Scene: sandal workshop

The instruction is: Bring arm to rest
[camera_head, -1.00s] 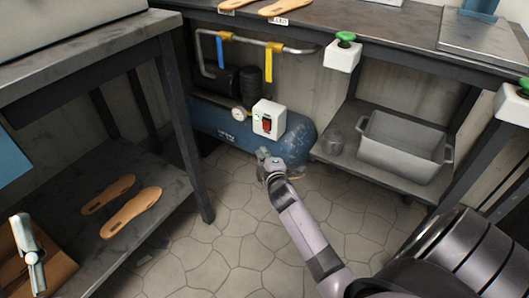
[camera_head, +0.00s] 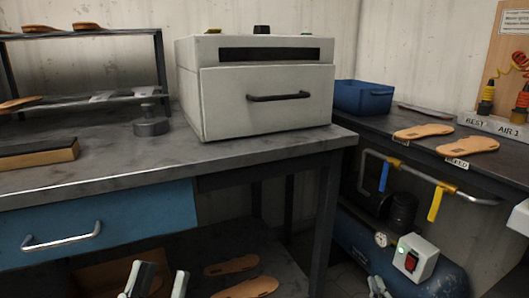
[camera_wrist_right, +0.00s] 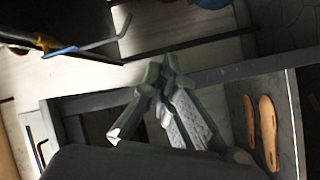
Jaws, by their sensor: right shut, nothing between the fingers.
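My right gripper (camera_head: 378,287) shows only as a small part at the bottom edge of the head view, in front of the blue compressor (camera_head: 447,281). In the right wrist view its fingers (camera_wrist_right: 160,82) are closed together with nothing between them. My left gripper (camera_head: 160,282) is at the bottom edge of the head view, left of the middle. Its two fingers stand apart and nothing shows between them. The rest of both arms is out of the head view.
A grey workbench (camera_head: 110,168) carries a white oven (camera_head: 262,88) with its door shut. The bench has a blue drawer (camera_head: 105,226). Tan soles (camera_head: 232,265) lie on its lower shelf. A white switch box (camera_head: 415,258) with a green light sits on the compressor.

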